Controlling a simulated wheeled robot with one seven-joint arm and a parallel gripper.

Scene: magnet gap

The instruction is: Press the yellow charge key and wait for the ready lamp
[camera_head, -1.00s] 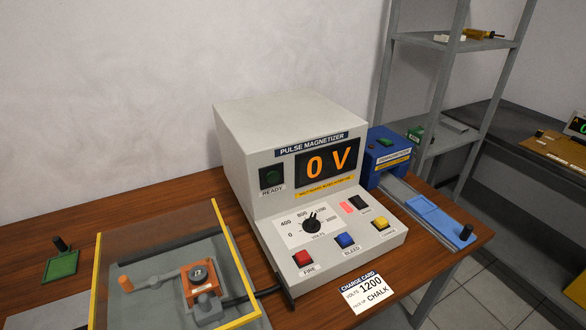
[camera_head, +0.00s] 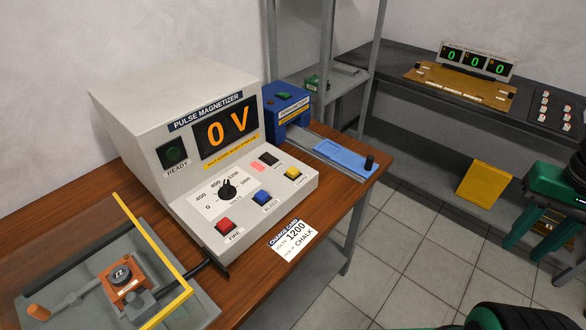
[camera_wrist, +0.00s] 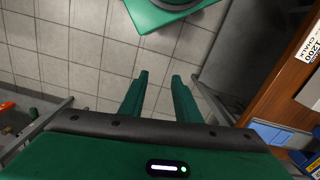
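The pulse magnetizer (camera_head: 135,120) stands on the wooden table, its display (camera_head: 226,132) reading 0 V. Its yellow charge key (camera_head: 292,174) is at the right of the sloping front panel, with the blue bleed key (camera_head: 262,198) and red fire key (camera_head: 227,226) to its left. The ready lamp (camera_head: 172,153) is dark green and looks unlit. The voltage dial (camera_head: 228,190) sits above the keys. My gripper (camera_head: 525,245) hangs over the floor at the far right, well away from the keys. In the wrist view its green fingers (camera_wrist: 157,78) are apart with nothing between them.
A charge card (camera_head: 294,240) reading 1200 and CHALK lies at the table's front edge. A blue device (camera_head: 287,105) with a slide stands right of the magnetizer. A clear-covered fixture (camera_head: 165,300) is at lower left. Open tiled floor (camera_head: 420,210) lies between table and dark bench.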

